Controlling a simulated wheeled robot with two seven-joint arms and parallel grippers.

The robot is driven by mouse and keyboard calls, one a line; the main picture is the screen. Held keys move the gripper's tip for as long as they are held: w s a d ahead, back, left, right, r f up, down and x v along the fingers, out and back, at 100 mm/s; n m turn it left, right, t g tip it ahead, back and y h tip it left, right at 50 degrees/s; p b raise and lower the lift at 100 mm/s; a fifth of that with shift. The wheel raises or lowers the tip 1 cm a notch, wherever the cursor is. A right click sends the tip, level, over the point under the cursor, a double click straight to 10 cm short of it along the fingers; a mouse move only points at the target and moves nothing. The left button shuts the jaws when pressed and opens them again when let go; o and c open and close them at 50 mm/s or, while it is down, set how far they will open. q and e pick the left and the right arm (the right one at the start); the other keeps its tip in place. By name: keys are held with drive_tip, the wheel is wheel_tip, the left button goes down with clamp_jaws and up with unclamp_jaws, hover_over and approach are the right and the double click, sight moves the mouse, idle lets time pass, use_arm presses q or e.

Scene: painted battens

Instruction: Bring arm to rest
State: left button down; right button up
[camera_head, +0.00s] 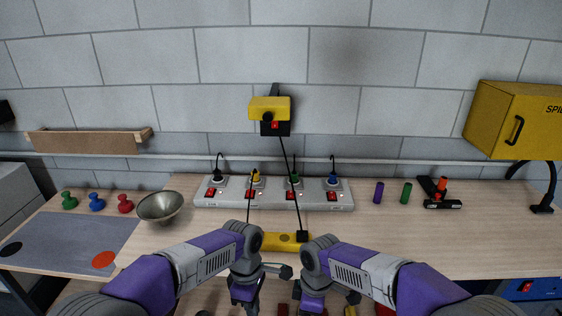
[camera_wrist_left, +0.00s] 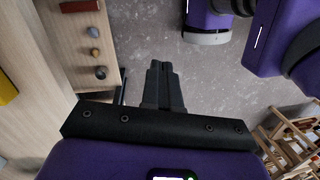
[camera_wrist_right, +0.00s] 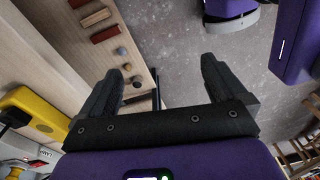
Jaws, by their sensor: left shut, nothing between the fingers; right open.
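My left arm comes in from the left in the head view, and its gripper (camera_head: 245,293) hangs low in front of the table's front edge. In the left wrist view my left gripper (camera_wrist_left: 163,68) is shut, its fingers together with nothing between them, over the grey floor. My right arm comes in from the right, and its gripper points down near the left one, partly hidden by the arm. In the right wrist view my right gripper (camera_wrist_right: 165,75) is open and empty, its fingers wide apart beside the wooden drawer or shelf edge.
The table (camera_head: 400,240) holds a power strip (camera_head: 272,202) with several plugs, a metal bowl (camera_head: 160,207), a grey mat (camera_head: 65,243) and colored pegs (camera_head: 97,202). A yellow piece (camera_head: 281,241) lies near the front edge. A yellow cabinet (camera_head: 510,118) hangs at right. A wooden stand (camera_wrist_left: 290,135) is on the floor.

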use_arm(q)
drive_tip(key=s+f+m+h, duration=0.1)
drive_tip(key=s+f+m, duration=0.25)
drive_tip(key=f, duration=0.75)
drive_tip(key=s+f+m+h, duration=0.2)
drive_tip(key=f+m, duration=0.2)
drive_tip(key=f, duration=0.8)
use_arm(e)
drive_tip(key=s+f+m+y, duration=0.1)
drive_tip(key=s+f+m, duration=0.3)
drive_tip(key=f, duration=0.6)
drive_tip(key=s+f+m+y, duration=0.2)
drive_tip(key=f+m, duration=0.3)
drive_tip(key=f, duration=0.5)
use_arm(q)
drive_tip(key=s+a+f+m+t, duration=0.2)
drive_tip(key=s+f+m, duration=0.3)
drive_tip(key=s+f, duration=0.3)
drive_tip(key=s, duration=0.3)
drive_tip(key=shift+a+f+h, duration=0.25)
drive_tip(key=shift+a+h, duration=0.05)
drive_tip(key=shift+a, duration=0.1)
use_arm(e)
drive_tip(key=s+d+f+m+t, duration=0.1)
drive_tip(key=s+d+f+m, duration=0.2)
drive_tip(key=s+f+m, duration=0.6)
drive_tip(key=shift+s+f, duration=0.2)
drive_tip(key=shift+s, duration=0.3)
drive_tip(key=shift+w, duration=0.1)
